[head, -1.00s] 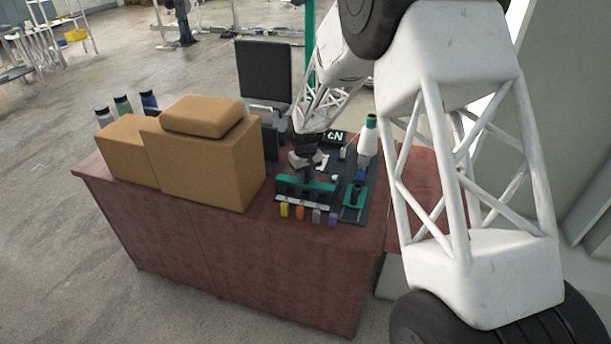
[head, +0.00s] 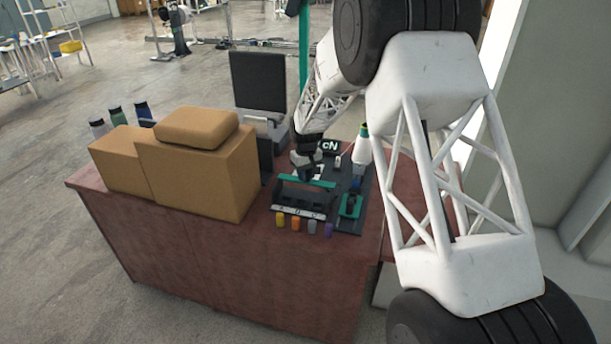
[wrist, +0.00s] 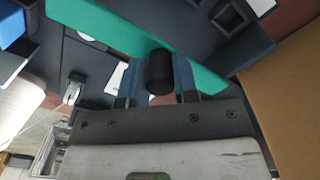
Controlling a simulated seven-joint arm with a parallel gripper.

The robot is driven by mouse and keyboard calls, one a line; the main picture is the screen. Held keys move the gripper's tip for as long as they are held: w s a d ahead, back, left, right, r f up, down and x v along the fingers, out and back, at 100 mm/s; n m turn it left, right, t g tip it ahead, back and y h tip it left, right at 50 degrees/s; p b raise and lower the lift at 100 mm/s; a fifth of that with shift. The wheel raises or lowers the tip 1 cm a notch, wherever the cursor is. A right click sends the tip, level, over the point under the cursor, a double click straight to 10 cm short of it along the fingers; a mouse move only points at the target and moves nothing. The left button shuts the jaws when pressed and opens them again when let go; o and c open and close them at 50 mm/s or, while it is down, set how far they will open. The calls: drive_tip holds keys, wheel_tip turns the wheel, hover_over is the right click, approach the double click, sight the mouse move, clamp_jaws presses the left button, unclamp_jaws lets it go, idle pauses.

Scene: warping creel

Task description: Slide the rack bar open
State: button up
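The rack bar is a long green bar (head: 309,182) at the back of a small dark rack (head: 302,201) on the table; a gap lies between it and the rack's labelled front strip. In the wrist view the green bar (wrist: 130,35) runs slantwise, with a short black knob (wrist: 160,66) at its near edge. My gripper (head: 306,172) is low over the bar in the head view. In the wrist view its two blue fingers stand on either side of the knob, close against it. My gripper partly hides the bar's middle in the head view.
Cardboard boxes (head: 200,165) stand left of the rack, and a brown side also shows in the wrist view (wrist: 288,100). A green-tipped white cone (head: 362,146) and a small green-topped fixture (head: 350,206) stand to the right. Coloured pieces (head: 296,224) line the front. A dark screen (head: 259,83) is behind.

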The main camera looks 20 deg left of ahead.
sight(307, 171)
drive_tip(key=o, duration=0.4)
drive_tip(key=shift+o, duration=0.2)
drive_tip(key=shift+r, duration=0.1)
drive_tip(key=shift+r, duration=3.85)
